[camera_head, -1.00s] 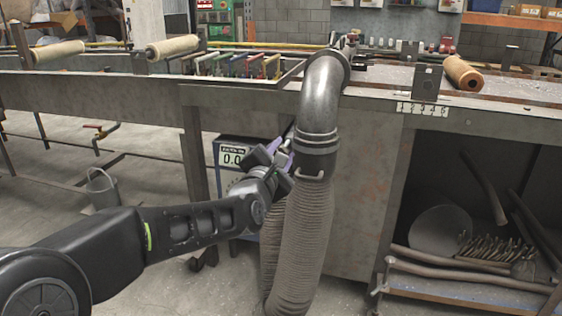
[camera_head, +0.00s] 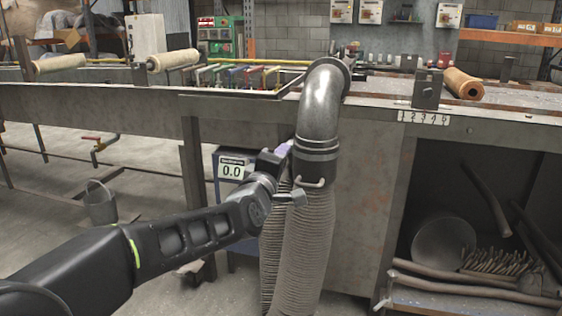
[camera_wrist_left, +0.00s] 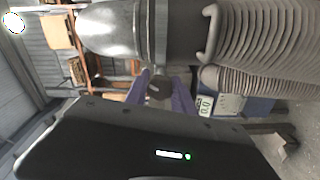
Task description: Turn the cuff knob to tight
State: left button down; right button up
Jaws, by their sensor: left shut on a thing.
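A shiny metal elbow pipe (camera_head: 320,105) comes down from the bench to a dark banded cuff (camera_head: 318,158). A ribbed hose (camera_head: 305,240) hangs below it. My left gripper (camera_head: 285,150) is at the cuff's left side in the head view and mostly hides the knob there. In the left wrist view, the gripper's purple fingers (camera_wrist_left: 160,92) are shut on a small dark knob (camera_wrist_left: 158,88) beside the cuff (camera_wrist_left: 155,32). The knob's setting marks cannot be read. My right gripper is not in view.
A box with a display reading 0.0 (camera_head: 232,170) stands behind my left gripper. The long metal bench (camera_head: 90,105) runs across the view. A shelf with scrap metal (camera_head: 480,290) is at the lower right.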

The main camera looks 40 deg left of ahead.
pick_arm(q)
jog(key=m, duration=0.3)
jog(key=shift+m, duration=0.3)
jog(key=m, duration=0.4)
jog(key=shift+m+p, duration=0.3)
jog(key=shift+p, duration=0.1)
jog(key=m+p, duration=0.1)
jog(key=m, duration=0.3)
jog(key=shift+m, duration=0.3)
jog(key=m, duration=0.3)
jog(key=shift+m+p, duration=0.3)
jog(key=m, duration=0.6)
jog(key=shift+p, duration=0.4)
jog(key=m, duration=0.6)
jog(key=shift+m, duration=0.3)
jog(key=c, duration=1.1)
grip_release()
